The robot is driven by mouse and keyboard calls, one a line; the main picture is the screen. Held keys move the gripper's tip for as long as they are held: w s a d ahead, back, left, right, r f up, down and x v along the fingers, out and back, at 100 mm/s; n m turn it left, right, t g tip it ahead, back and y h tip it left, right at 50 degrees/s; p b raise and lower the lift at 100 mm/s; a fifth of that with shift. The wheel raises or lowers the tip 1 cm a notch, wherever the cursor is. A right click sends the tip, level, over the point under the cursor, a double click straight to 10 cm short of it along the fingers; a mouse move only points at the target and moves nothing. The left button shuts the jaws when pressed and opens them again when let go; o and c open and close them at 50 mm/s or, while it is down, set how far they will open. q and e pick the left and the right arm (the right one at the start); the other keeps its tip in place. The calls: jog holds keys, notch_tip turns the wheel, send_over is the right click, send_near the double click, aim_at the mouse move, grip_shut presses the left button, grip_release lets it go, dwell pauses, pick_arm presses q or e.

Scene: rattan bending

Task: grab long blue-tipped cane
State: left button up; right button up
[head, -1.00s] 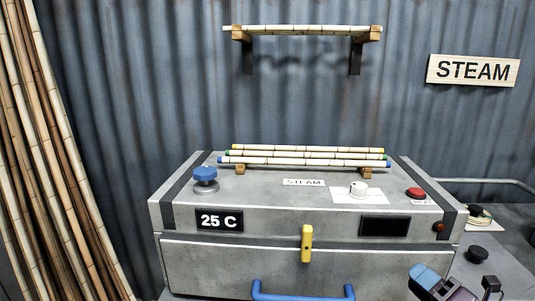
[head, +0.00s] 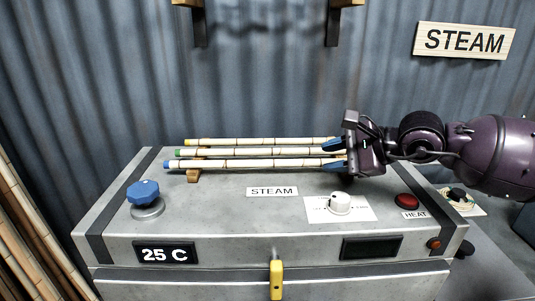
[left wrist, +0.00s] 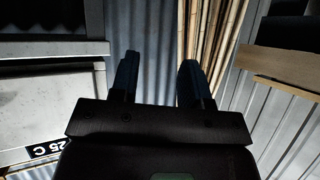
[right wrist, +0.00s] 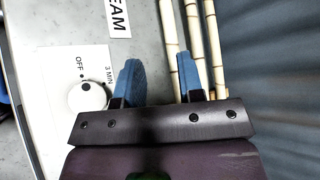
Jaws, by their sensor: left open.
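The blue-tipped cane (head: 255,164) is the front one of three canes lying on the steam box. Its blue left end shows; its right end is hidden by my right gripper (head: 328,154). That gripper reaches in from the right, its blue fingers at the right part of the canes. In the right wrist view, my right gripper (right wrist: 158,62) is open. The blue-tipped cane (right wrist: 171,45) appears between its fingers, nearer the right finger; I cannot tell how deep it sits. My left gripper (left wrist: 160,62) is open and empty, away from the canes.
The green-tipped cane (head: 240,152) and yellow-tipped cane (head: 250,141) lie close behind. A wooden rest (head: 194,176) supports the left ends. A blue knob (head: 144,192), white dial (head: 339,203) and red button (head: 407,200) stand on the box top. Tall canes (head: 30,235) stand at left.

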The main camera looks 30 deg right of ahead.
aim_at(288, 162)
jog(key=shift+w+d+r+n, duration=0.25)
jog(key=shift+w+n, duration=0.05)
jog(key=shift+w, duration=0.15)
jog(key=shift+w+a+f, duration=0.3)
jog(key=shift+w+a, duration=0.1)
jog(key=shift+w+a+f, duration=0.15)
jog(key=shift+w, duration=0.1)
jog(key=shift+x, duration=1.7)
jog(key=shift+w+a+f+p, duration=0.15)
jog(key=shift+w+a+p, duration=0.15)
jog(key=shift+w, duration=0.25)
jog(key=p+x, duration=0.1)
jog(key=x, duration=0.2)
jog(key=shift+d, duration=0.1)
jog(key=shift+w+a+f, duration=0.2)
jog(key=shift+w+f, duration=0.15)
jog(key=shift+w, duration=0.05)
pick_arm(q)
jog(key=shift+s+a+r, duration=0.15)
jog(key=shift+s+r, duration=0.1)
jog(key=shift+s, duration=0.45)
